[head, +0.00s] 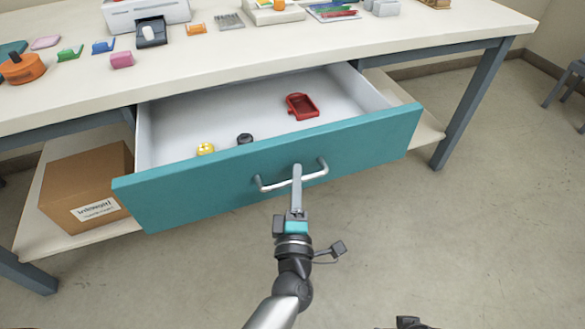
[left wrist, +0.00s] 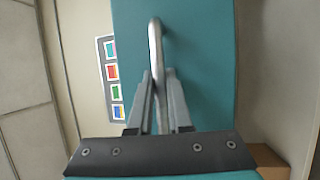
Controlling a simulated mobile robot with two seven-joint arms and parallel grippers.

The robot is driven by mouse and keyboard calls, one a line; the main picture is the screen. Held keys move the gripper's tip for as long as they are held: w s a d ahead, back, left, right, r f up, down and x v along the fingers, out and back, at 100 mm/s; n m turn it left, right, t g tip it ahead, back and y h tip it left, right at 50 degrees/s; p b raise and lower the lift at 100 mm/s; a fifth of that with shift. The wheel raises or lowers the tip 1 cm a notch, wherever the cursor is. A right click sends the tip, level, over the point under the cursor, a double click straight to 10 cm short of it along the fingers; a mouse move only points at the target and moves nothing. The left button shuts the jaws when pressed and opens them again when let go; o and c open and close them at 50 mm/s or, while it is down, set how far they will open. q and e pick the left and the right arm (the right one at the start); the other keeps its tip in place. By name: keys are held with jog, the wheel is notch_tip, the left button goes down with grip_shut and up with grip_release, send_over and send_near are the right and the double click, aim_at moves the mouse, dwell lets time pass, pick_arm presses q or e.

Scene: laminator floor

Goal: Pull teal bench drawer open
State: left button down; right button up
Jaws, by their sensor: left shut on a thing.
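The teal bench drawer (head: 367,142) stands open under the white-topped bench, pulled well out, with its pale interior in view. A silver bar handle (head: 313,175) is fixed across its front. My left gripper (head: 297,178) is shut on the handle near its middle. In the left wrist view the handle (left wrist: 155,50) runs between the two fingers of the left gripper (left wrist: 158,90), with the teal drawer front (left wrist: 205,50) behind it. Inside the drawer lie a red tray-like item (head: 302,106), a small black item (head: 245,139) and a yellow item (head: 205,149). My right gripper is not clearly seen.
The bench top (head: 210,62) holds several small coloured items and devices along its back. A cardboard box (head: 85,182) sits on the lower shelf at left. A bench leg (head: 470,105) stands right of the drawer. The floor (head: 450,240) in front is clear.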

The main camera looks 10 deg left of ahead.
pick_arm(q)
jog(key=shift+s, duration=0.15)
jog(key=c, duration=0.8)
grip_release()
jog(key=shift+c, duration=0.2)
jog(key=shift+d, duration=0.1)
pick_arm(e)
jog(key=shift+s+f, duration=0.1)
